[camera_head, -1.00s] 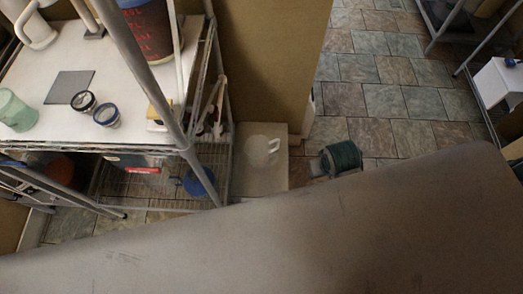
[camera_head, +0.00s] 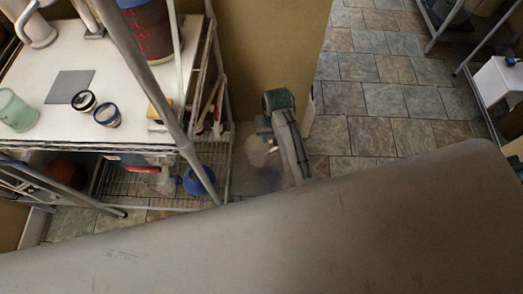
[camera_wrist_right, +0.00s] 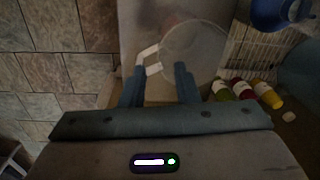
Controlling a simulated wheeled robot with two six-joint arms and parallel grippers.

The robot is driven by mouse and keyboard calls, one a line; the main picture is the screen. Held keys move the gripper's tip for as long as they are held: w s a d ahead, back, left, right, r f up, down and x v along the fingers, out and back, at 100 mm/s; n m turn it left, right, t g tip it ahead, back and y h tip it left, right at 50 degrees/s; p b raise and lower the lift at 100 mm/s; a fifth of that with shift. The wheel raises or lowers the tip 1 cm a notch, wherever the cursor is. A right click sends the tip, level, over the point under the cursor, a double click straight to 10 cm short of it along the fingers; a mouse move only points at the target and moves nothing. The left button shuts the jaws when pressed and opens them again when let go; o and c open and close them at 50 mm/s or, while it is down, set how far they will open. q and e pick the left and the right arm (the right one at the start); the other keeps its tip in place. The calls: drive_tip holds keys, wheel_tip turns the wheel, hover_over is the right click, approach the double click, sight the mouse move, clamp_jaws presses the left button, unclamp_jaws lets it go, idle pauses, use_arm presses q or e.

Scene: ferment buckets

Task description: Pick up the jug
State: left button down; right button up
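The jug (camera_head: 256,151) is a pale, translucent vessel standing low beside the wire rack in the head view. My right gripper (camera_head: 265,136) reaches over it from above right and hides much of it, including most of the handle. In the right wrist view, the jug's round body (camera_wrist_right: 200,48) and its white handle (camera_wrist_right: 149,58) show. The right gripper's fingers (camera_wrist_right: 160,72) are apart, with the tips close to the handle; part of the handle lies in the gap. Contact cannot be told. My left gripper is not in view.
A metal rack with a white top (camera_head: 125,110) stands left of the jug, holding cups and a grey square. A blue round container (camera_head: 199,180) sits on its lower shelf. Colourful bottles (camera_wrist_right: 243,91) show in the wrist view. A brown panel (camera_head: 265,60) rises behind; tiled floor lies open right.

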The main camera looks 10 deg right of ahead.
sight(270, 147)
wheel_tip(270, 147, down, 8)
drive_tip(key=shift+a+r, duration=0.15)
drive_tip(key=shift+r, duration=0.05)
drive_tip(key=shift+c, duration=0.5)
clamp_jaws()
